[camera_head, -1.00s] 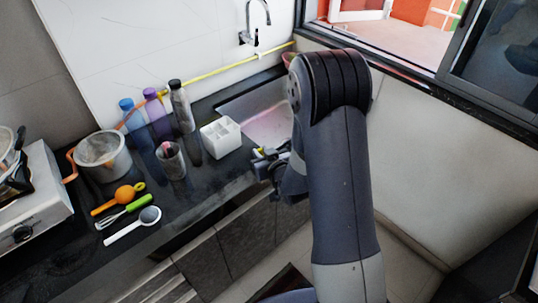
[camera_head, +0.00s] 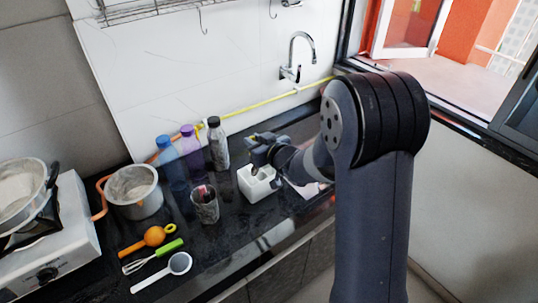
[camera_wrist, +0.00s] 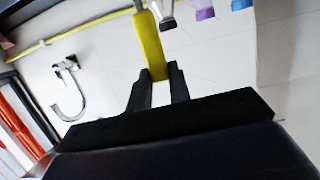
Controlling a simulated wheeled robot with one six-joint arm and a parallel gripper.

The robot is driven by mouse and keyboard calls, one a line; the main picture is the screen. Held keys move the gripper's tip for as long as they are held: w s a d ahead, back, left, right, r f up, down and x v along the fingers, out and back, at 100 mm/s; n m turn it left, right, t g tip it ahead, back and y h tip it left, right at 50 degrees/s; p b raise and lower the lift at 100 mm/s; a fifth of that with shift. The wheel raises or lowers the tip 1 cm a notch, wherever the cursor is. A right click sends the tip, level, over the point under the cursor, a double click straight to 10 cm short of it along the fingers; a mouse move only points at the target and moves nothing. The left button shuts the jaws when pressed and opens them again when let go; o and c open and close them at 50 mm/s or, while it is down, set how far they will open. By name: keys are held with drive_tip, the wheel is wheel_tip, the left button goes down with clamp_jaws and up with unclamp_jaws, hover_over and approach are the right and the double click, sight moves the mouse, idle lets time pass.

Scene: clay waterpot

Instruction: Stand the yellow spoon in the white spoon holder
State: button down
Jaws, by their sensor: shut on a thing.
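The white spoon holder (camera_head: 259,188) stands on the dark counter near the sink. It has several compartments, and my arm hides part of its top. My gripper (camera_head: 258,150) is right above the holder in the head view. In the wrist view the yellow spoon (camera_wrist: 149,45) is gripped between the two dark fingers of my gripper (camera_wrist: 157,82).
A metal cup (camera_head: 204,207), a clear dark-capped bottle (camera_head: 218,148), a purple bottle (camera_head: 190,150) and a blue bottle (camera_head: 168,155) stand left of the holder. A pot (camera_head: 135,192), orange scoop (camera_head: 150,238), green whisk (camera_head: 152,256) and white ladle (camera_head: 165,270) are farther left. The tap (camera_head: 296,55) is behind.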

wheel_tip(320, 180, down, 10)
drive_tip(key=b, duration=0.9)
drive_tip(key=shift+w+a+r+b, duration=0.2)
drive_tip(key=shift+w+a+b, duration=0.1)
drive_tip(key=shift+a+b, duration=0.1)
idle(0.3)
drive_tip(key=c, duration=1.2)
unclamp_jaws()
drive_tip(key=shift+c, duration=0.2)
drive_tip(key=shift+d, duration=0.1)
drive_tip(key=v, duration=1.1)
drive_tip(key=shift+b, duration=0.4)
drive_tip(key=shift+r, duration=0.1)
